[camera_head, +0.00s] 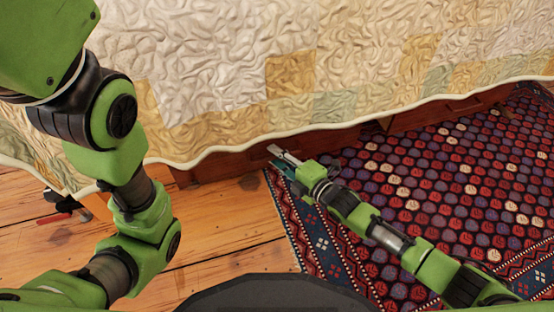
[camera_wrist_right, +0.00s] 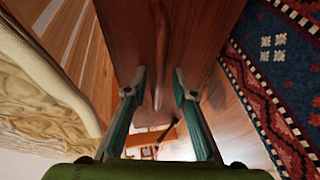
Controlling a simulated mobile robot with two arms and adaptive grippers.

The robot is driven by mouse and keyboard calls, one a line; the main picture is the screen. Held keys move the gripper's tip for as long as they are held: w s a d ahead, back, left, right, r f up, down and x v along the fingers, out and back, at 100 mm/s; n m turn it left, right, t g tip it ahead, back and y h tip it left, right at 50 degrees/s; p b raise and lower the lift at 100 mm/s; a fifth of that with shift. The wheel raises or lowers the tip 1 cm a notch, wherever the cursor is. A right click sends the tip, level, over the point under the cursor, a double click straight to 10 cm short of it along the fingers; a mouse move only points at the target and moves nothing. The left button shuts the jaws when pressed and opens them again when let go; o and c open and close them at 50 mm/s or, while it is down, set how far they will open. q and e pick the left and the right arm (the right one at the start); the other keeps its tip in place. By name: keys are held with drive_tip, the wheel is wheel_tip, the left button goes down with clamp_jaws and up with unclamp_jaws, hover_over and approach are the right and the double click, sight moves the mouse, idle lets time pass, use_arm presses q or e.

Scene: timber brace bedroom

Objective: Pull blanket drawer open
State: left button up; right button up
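The blanket drawer (camera_head: 225,164) is a reddish-brown wooden front low under the quilt-covered bed, partly hidden by the quilt's hem. In the right wrist view its front (camera_wrist_right: 120,30) fills the upper middle, with a long curved wooden handle (camera_wrist_right: 161,62). My right gripper (camera_head: 283,158) is at the drawer front, beside the rug's edge. In the wrist view my right gripper (camera_wrist_right: 160,82) has its teal-padded fingers apart, one on each side of the handle, with small gaps visible. My left arm crosses the left of the head view; its gripper is out of view.
The patterned quilt (camera_head: 230,65) hangs over the bed side just above my right gripper. A red patterned rug (camera_head: 430,180) covers the floor at right. Wooden floorboards (camera_head: 230,220) are bare in front of the drawer. A small red-and-black object (camera_head: 62,212) shows at far left.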

clamp_jaws()
